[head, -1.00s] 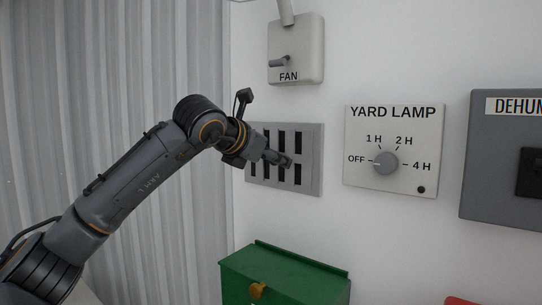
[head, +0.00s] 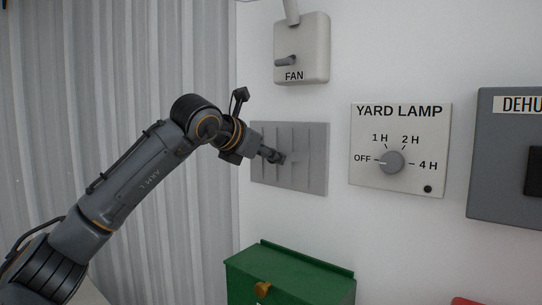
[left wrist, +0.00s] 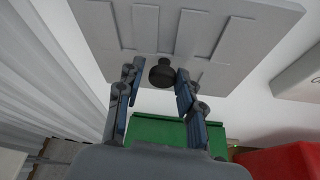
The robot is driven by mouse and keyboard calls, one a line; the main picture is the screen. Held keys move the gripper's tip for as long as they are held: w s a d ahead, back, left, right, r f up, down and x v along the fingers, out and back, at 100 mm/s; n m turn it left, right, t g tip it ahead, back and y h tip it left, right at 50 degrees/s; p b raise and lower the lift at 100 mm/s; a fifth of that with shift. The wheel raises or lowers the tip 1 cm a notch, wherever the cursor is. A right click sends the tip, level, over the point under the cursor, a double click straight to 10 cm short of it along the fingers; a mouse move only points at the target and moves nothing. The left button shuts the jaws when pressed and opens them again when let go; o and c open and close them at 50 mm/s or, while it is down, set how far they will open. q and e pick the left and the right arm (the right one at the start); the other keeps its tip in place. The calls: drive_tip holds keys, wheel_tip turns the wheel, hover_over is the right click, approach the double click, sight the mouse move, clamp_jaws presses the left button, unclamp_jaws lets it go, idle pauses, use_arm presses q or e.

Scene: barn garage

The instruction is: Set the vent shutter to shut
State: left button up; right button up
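The vent shutter (head: 312,172) is a grey square plate on the white wall, below the fan switch. Its slots show plain grey with no dark openings. In the left wrist view the vent plate (left wrist: 205,38) fills the top, and a dark round knob (left wrist: 161,72) stands out from it. My right gripper is not in view.
The fan switch (head: 302,50) is above the vent. The yard lamp dial (head: 392,162), pointing to OFF, and a grey dehumidifier box (head: 500,190) are to the right. A green box (head: 300,275) is below. A red object (left wrist: 280,163) is at lower right in the left wrist view.

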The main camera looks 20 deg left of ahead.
use_arm(q)
drive_tip(key=shift+o, duration=0.5)
drive_tip(key=shift+a, duration=0.15)
drive_tip(key=v, duration=1.2)
